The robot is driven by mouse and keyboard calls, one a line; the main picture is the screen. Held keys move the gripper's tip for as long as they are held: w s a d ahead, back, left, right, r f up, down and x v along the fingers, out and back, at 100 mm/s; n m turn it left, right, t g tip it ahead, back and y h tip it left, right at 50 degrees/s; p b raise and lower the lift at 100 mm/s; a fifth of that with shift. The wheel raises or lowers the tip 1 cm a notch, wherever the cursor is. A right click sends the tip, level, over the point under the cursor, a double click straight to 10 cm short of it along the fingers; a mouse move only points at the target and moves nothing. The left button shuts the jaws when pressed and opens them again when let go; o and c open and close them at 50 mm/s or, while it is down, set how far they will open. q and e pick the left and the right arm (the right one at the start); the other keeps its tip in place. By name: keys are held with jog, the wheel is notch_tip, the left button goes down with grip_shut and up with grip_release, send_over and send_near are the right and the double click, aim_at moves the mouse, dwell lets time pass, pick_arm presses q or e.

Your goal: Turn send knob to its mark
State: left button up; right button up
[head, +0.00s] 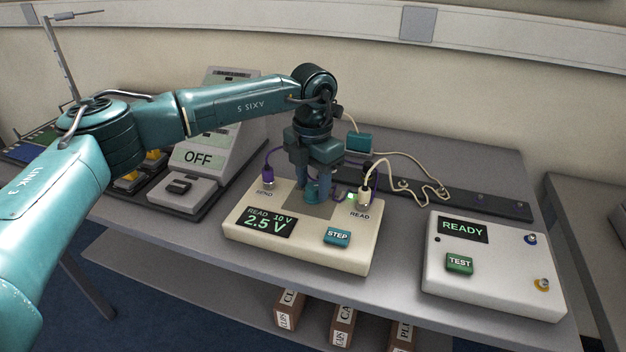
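The cream meter box (237,227) stands on the table in the middle of the head view. Its display (265,221) reads "READ 10 V" and "2.5 V". A purple plug (267,173) sits at the SEND label and a cream plug (365,194) at the READ label. My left gripper (312,186) points down over the back of the box, between the two plugs. A teal knob-like part shows low between its fingers. The fingers and wrist hide much of it, so I cannot tell whether they grip it. No pointer or mark is readable. My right gripper is out of view.
A white box (484,285) with a READY display and green TEST button stands to the right. A grey console (228,125) showing OFF is at left. Loose cables (410,160) lie behind the meter.

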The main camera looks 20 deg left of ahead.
pick_arm(q)
jog(key=c, duration=0.7)
jog(key=shift+n, duration=0.3)
jog(key=n+b, duration=0.1)
jog(key=n, duration=0.3)
jog(key=shift+n, duration=0.3)
jog(key=n, duration=0.5)
jog(key=shift+r, duration=0.1)
jog(key=n, duration=0.6)
jog(key=shift+w+n+b, duration=0.1)
jog(key=shift+n+b, duration=0.25)
jog(key=shift+n, duration=0.05)
jog(key=n, duration=0.4)
jog(key=shift+n, duration=1.4)
